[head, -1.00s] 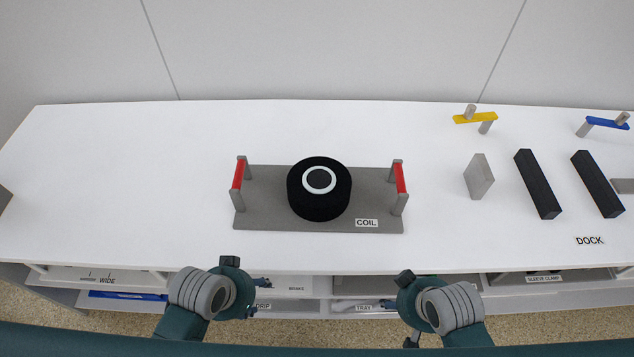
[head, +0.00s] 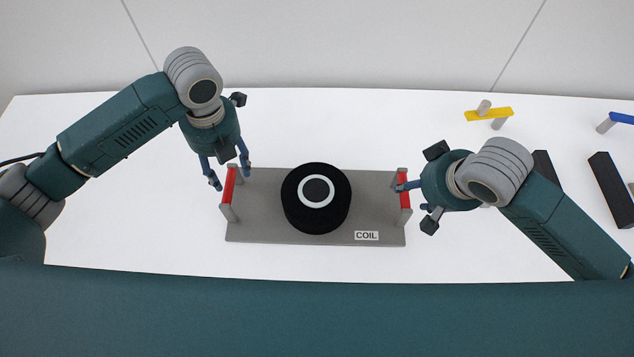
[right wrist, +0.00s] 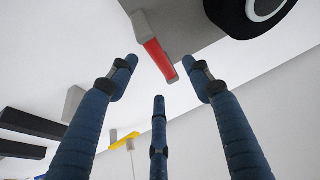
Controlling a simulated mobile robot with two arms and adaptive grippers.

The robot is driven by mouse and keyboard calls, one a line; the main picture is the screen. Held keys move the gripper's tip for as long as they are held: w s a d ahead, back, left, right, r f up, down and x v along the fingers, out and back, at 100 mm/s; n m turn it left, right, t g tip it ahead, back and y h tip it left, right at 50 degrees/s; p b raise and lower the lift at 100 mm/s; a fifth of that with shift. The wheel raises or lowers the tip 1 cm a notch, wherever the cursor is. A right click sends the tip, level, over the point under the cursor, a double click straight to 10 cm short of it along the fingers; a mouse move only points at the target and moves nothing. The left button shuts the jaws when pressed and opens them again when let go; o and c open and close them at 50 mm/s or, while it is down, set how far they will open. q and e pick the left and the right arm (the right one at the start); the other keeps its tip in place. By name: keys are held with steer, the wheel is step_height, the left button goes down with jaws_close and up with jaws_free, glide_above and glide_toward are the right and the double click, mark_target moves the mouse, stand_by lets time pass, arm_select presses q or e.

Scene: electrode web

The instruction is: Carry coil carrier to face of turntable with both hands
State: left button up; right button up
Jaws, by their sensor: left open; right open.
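The coil carrier (head: 265,225) is a grey flat plate on the white table with a red handle on grey posts at each end and a COIL label. A black coil (head: 316,222) with a white ring sits on its middle. My left gripper (head: 229,178) is open beside the left red handle (head: 229,186), fingers pointing down. My right gripper (head: 408,197) is open at the right red handle (head: 405,190), which shows between and ahead of its fingers in the right wrist view (right wrist: 160,60). Neither gripper is closed on a handle. The turntable is not recognisable in view.
A yellow lever (head: 489,114) and a blue lever (head: 622,118) stand at the back right. Black bars (head: 610,190) lie at the right, one partly hidden by my right arm. The table (head: 320,125) is clear behind the carrier.

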mark_target(226, 186)
arm_select(q)
steer(key=shift+w+a+r+m, duration=0.2)
steer(key=shift+a+r, duration=0.1)
steer(key=shift+a, duration=0.1)
steer(key=shift+w+a+r+m, duration=0.1)
steer(key=shift+a+r+m, duration=0.15)
steer(key=shift+a, duration=0.1)
steer(key=shift+s+a+r, duration=0.15)
steer(key=shift+a+r, duration=0.05)
steer(key=shift+r, duration=0.05)
steer(key=shift+s+r, duration=0.15)
steer(key=shift+s, duration=0.25)
steer(key=shift+w+d+f, duration=0.1)
steer(key=shift+d+f, duration=0.05)
steer(key=shift+f, duration=0.05)
steer(key=f, duration=0.7)
steer(key=a+f, duration=0.1)
steer(key=f, duration=0.2)
steer(key=shift+w+f, duration=0.1)
steer(key=shift+f, duration=0.15)
arm_select(e)
steer(key=x, duration=0.9)
steer(key=shift+w+d+f, duration=0.15)
steer(key=shift+d+f, duration=0.2)
arm_select(q)
jaws_close()
arm_select(e)
jaws_close()
